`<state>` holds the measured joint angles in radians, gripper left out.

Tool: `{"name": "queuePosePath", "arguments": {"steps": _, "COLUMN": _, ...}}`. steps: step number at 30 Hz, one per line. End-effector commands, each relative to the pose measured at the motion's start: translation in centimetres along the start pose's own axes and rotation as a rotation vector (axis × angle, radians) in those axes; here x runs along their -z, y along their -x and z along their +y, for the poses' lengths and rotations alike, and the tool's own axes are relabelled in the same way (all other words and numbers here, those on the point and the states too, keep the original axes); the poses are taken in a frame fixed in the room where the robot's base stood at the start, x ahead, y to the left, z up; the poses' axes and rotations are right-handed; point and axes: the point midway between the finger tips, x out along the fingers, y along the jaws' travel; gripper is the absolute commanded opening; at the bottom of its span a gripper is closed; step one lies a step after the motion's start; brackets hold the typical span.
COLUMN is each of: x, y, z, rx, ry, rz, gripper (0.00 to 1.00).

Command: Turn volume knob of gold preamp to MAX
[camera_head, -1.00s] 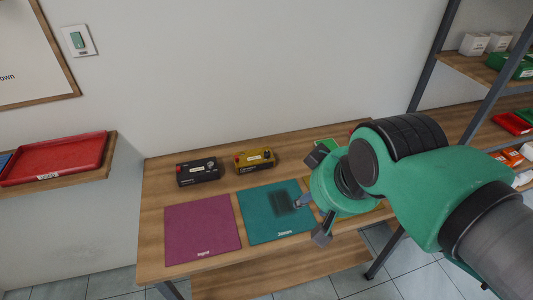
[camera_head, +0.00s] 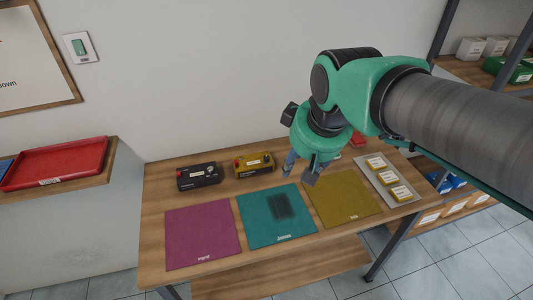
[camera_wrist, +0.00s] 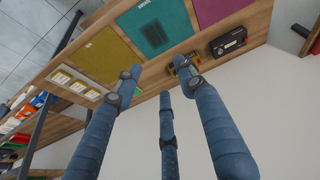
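The gold preamp (camera_head: 254,164) sits at the back of the wooden table, right of a black preamp (camera_head: 199,176). Its knob is too small to make out, and its setting cannot be read. My gripper (camera_head: 300,166) hangs over the table to the right of the gold preamp, apart from it. In the wrist view my gripper (camera_wrist: 160,80) has its blue fingers spread, with nothing between them. The gold preamp (camera_wrist: 184,64) shows there, partly hidden behind the fingertips, and the black preamp (camera_wrist: 229,42) lies farther right.
A magenta mat (camera_head: 203,232), a teal mat (camera_head: 262,226) and a yellow mat (camera_head: 343,199) lie along the table front. A grey tray (camera_head: 409,188) holds yellow-and-white boxes at right. A red object (camera_head: 357,139) is behind my gripper. The wall stands close behind the table.

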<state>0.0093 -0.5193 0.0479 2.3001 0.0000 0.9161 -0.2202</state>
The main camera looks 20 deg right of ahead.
Motion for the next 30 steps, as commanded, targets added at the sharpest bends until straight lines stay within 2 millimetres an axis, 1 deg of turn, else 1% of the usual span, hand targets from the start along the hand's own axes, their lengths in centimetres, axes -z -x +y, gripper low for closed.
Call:
{"name": "queuePosePath", "arguments": {"steps": 1, "x": 1.3, "y": -0.3, "z": 0.3, "rx": 0.003, "ry": 0.024, "rz": -0.016, "gripper": 0.40}}
{"name": "queuePosePath", "arguments": {"steps": 3, "x": 2.9, "y": -0.7, "z": 0.8, "rx": 0.007, "ry": 0.060, "rz": -0.032, "gripper": 0.40}}
{"name": "queuePosePath", "arguments": {"steps": 8, "x": 6.6, "y": -1.9, "z": 1.8, "rx": 0.018, "ry": 0.143, "rz": -0.066, "gripper": 0.40}}
{"name": "queuePosePath", "arguments": {"steps": 14, "x": 11.0, "y": -4.2, "z": 3.0, "rx": 0.035, "ry": 0.246, "rz": -0.108, "gripper": 0.40}}
{"name": "queuePosePath", "arguments": {"steps": 18, "x": 13.8, "y": -6.3, "z": 3.9, "rx": 0.051, "ry": 0.319, "rz": -0.138, "gripper": 0.40}}
{"name": "queuePosePath", "arguments": {"steps": 23, "x": 16.8, "y": -9.0, "z": 4.9, "rx": 0.072, "ry": 0.400, "rz": -0.171, "gripper": 0.40}}
{"name": "queuePosePath", "arguments": {"steps": 30, "x": 20.8, "y": -13.8, "z": 6.2, "rx": 0.109, "ry": 0.522, "rz": -0.216, "gripper": 0.40}}
